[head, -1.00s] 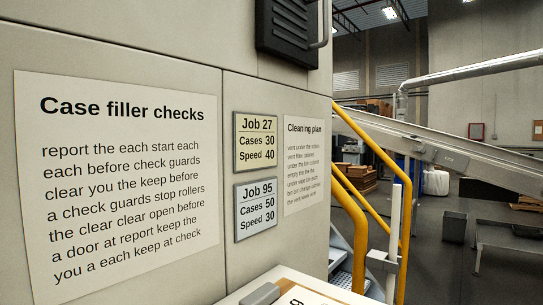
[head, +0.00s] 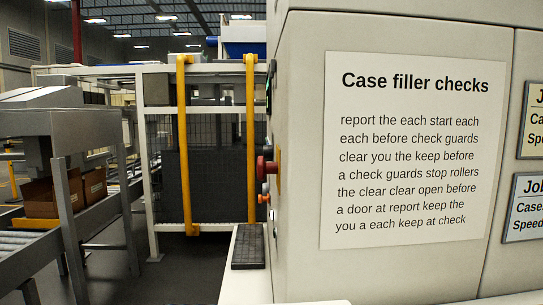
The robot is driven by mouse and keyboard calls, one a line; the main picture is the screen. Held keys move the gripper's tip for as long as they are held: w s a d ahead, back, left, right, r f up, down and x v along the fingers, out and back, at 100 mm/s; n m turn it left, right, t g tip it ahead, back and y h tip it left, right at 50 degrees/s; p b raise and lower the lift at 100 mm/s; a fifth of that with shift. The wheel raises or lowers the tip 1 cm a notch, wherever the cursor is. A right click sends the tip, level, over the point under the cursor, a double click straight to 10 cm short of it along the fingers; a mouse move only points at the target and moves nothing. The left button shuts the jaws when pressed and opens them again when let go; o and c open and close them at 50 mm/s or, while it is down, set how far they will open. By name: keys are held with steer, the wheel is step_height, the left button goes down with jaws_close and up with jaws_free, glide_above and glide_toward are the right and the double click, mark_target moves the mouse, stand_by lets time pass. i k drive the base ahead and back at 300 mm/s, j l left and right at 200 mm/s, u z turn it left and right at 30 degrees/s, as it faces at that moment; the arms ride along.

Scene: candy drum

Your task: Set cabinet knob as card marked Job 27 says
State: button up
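The card marked Job 27 (head: 535,122) is cut off at the right edge of the head view; only its left part shows, with "Jo", "Ca" and "Spe" readable. A second second-row card (head: 524,208), the Job 95 card, is cut off below it. The cabinet (head: 300,180) is beige, and its left side is seen edge-on. A red knob or button (head: 266,168) sticks out from that side; its setting and any markings cannot be read from here. My gripper is not in view.
A large "Case filler checks" sheet (head: 410,150) is on the cabinet front. A dark pad (head: 248,246) lies on a white ledge. Yellow rails (head: 186,145) and a mesh guard stand behind. A conveyor (head: 60,230) with cardboard boxes (head: 60,193) is at left, with open floor between.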

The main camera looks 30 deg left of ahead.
mark_target(267, 150)
steer(key=j+u, duration=0.35)
steer(key=j, duration=1.45)
